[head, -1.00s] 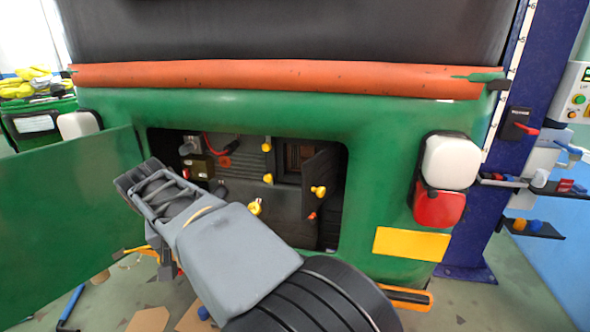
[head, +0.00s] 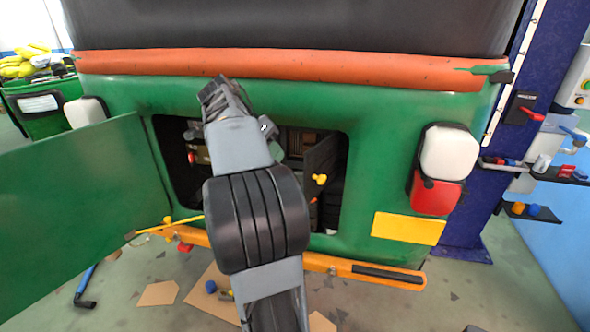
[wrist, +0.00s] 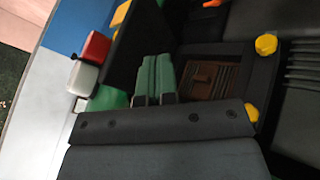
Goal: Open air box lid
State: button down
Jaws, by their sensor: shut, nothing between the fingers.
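The air box sits inside the rear bay of the green vehicle, with a brown inside (head: 308,142) showing in the head view and in the wrist view (wrist: 208,82). Its dark lid (head: 322,157) stands swung outward at the right of the box, partly open. In the wrist view the lid (wrist: 138,55) is at the left of the brown inside. My gripper (wrist: 156,78) has green fingers, shut and empty, between the lid and the box opening. I cannot tell whether they touch the lid. In the head view my arm hides most of the gripper.
A yellow knob (head: 320,179) shows near the lid; yellow knobs (wrist: 266,44) also show beside the box. The bay's green flap (head: 75,195) stands open at the left. A blue post (head: 500,150) stands at the right. Cardboard pieces (head: 158,293) lie on the floor.

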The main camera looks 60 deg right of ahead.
jog(key=s+f, duration=0.2)
jog(key=s, duration=0.3)
jog(key=shift+s+d+f+p, duration=0.35)
jog(key=shift+d+p, duration=0.05)
